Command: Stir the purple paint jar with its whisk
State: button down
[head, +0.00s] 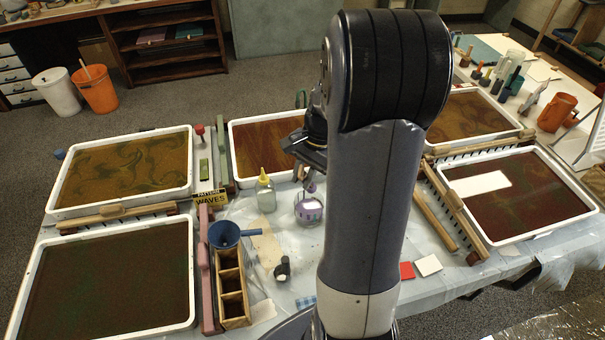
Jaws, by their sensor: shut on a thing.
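The purple paint jar (309,211) stands on the table beside my arm, with a pale round top area and purple colour at its rim. A thin purple-tinted whisk (311,188) stands upright above the jar, its lower end at the jar's mouth. How deep it goes in cannot be told. My gripper (308,174) is above the jar, shut on the whisk's upper part. The fingers are small, dark and partly hidden by my arm.
Marbling trays surround the spot, one (236,150) close behind. A yellow-capped bottle (265,193) stands just left of the jar. Red and white tiles (428,265) lie right of my arm.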

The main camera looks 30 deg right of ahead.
jog(key=shift+w+d+r+m+t+y+p, duration=0.15)
jog(key=shift+r+m+t+y+p, duration=0.1)
jog(key=shift+r+m+p, duration=0.15)
jog(key=shift+w+d+r+m+t+y+p, duration=0.1)
jog(key=shift+d+r+m+t+y+p, duration=0.05)
jog(key=shift+r+m+y+p, duration=0.25)
jog(key=shift+w+d+r+m+t+y+p, duration=0.2)
jog(key=shift+r+m+p, duration=0.1)
jog(key=shift+r, duration=0.15)
notch_tip(320, 180, down, 13)
jog(key=b, duration=1)
dwell(0.6)
